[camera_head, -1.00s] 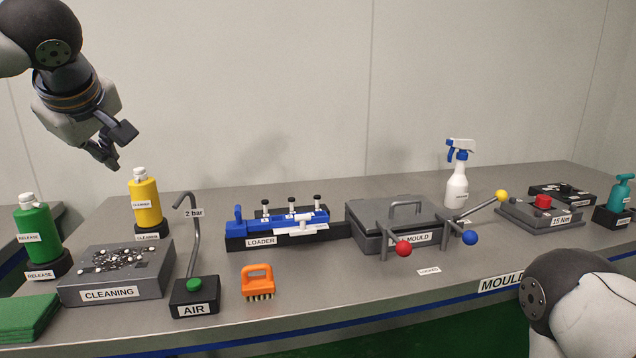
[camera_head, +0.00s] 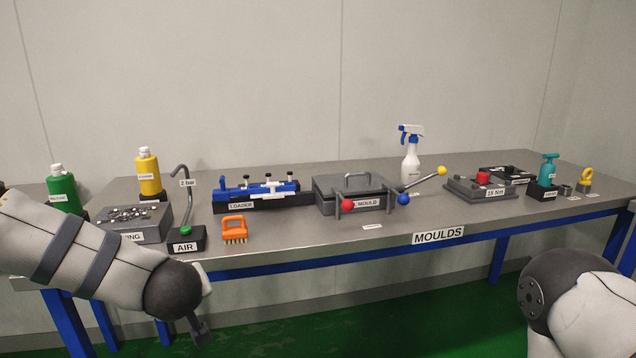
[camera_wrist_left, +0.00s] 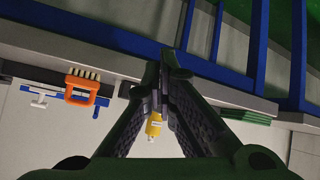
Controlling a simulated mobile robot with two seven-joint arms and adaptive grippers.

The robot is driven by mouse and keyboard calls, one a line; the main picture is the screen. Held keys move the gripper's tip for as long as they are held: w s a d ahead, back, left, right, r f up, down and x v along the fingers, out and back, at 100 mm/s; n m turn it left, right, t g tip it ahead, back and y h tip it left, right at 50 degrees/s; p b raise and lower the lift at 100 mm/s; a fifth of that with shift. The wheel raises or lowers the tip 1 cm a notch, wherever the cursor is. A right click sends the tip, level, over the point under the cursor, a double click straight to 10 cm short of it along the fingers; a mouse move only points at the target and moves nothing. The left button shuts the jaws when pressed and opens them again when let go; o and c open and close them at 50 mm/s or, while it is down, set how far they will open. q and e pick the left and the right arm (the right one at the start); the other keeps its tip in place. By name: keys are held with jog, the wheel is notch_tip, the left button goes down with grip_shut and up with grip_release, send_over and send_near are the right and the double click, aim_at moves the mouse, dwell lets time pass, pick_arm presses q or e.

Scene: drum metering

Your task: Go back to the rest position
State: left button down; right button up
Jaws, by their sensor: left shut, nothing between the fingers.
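My left gripper (camera_wrist_left: 172,66) fills the lower middle of the left wrist view, its two dark fingers meeting at the tips with nothing between them. In the head view my left arm comes in from the left, low in front of the bench's left end, and its fingers cannot be made out clearly. My right arm's rounded dark and white links show at the lower right of the head view. My right gripper is out of view.
The grey bench (camera_head: 330,238) carries a yellow bottle (camera_head: 148,175), orange brush (camera_head: 234,230), blue loader (camera_head: 255,190), closed mould (camera_head: 352,188) and spray bottle (camera_head: 410,160). Green floor (camera_head: 400,300) in front of the bench is open.

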pick_arm(q)
jog(key=s+d+f+m+g+h, duration=0.2)
jog(key=s+f+m, duration=0.1)
jog(key=s+f, duration=0.75)
jog(key=s+d+f+m+g+h, duration=0.2)
jog(key=s+d+f+m+g, duration=0.1)
jog(key=s+f, duration=0.75)
jog(key=s+a+f+g, duration=0.1)
jog(key=s+g, duration=0.1)
jog(key=s, duration=0.9)
jog(key=s+a+f+m+g, duration=0.1)
jog(key=s+a+g, duration=0.1)
jog(key=s, duration=0.9)
jog(key=shift+s+a+f+m+g, duration=0.2)
jog(key=shift+f+m+g, duration=0.1)
jog(key=shift+g, duration=0.5)
